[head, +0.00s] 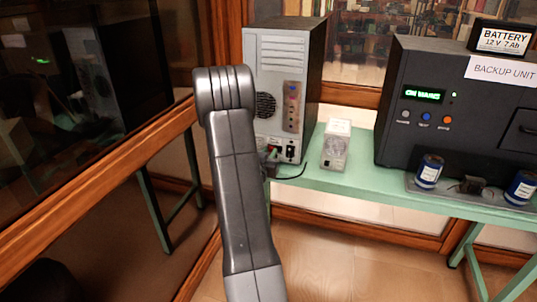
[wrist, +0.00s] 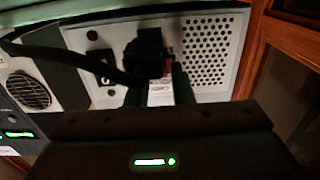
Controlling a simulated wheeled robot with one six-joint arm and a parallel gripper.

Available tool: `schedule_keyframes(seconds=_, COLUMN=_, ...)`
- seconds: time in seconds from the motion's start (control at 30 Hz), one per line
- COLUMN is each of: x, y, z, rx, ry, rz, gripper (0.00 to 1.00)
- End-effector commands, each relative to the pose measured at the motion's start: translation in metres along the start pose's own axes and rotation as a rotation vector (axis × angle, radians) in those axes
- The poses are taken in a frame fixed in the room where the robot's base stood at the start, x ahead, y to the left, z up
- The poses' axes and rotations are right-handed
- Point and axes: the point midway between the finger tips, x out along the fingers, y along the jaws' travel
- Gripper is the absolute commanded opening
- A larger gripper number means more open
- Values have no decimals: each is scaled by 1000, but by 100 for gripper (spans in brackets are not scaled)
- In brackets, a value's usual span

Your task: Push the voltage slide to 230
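The tower's power supply panel (wrist: 190,22) fills the upper wrist view, with a perforated grille on its right. A small red slide (wrist: 169,66) shows beside a black plug, just left of the right fingertip; its marking cannot be read. My gripper (wrist: 160,88) is close in front of the panel, its two dark green fingers apart with a pale label visible between them. Whether a finger touches the slide cannot be told. In the head view my arm hides most of the gripper in front of the grey tower (head: 279,60).
A black cable (wrist: 75,57) runs left from the plug, past a rocker switch (wrist: 101,66). A wood-framed glass wall is at left.

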Motion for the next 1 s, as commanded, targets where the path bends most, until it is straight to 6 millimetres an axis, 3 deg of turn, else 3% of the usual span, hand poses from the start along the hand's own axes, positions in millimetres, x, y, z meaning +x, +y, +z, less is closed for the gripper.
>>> schedule_keyframes(seconds=0.03, x=0, y=0, z=0, rx=0, ry=0, rz=0, gripper=11)
schedule_keyframes(seconds=0.1, x=0, y=0, z=0, rx=0, ry=0, rz=0, gripper=0)
schedule_keyframes(seconds=0.37, x=0, y=2, z=1, rx=0, ry=0, rz=1, gripper=0)
schedule_keyframes(seconds=0.67, x=0, y=24, z=2, rx=0, ry=1, rz=2, gripper=0)
schedule_keyframes(seconds=0.93, x=0, y=26, z=0, rx=0, ry=-1, rz=4, gripper=0)
schedule_keyframes(seconds=0.97, x=0, y=26, z=0, rx=0, ry=-1, rz=4, gripper=16)
schedule_keyframes(seconds=1.0, x=0, y=26, z=0, rx=0, ry=-1, rz=4, gripper=24)
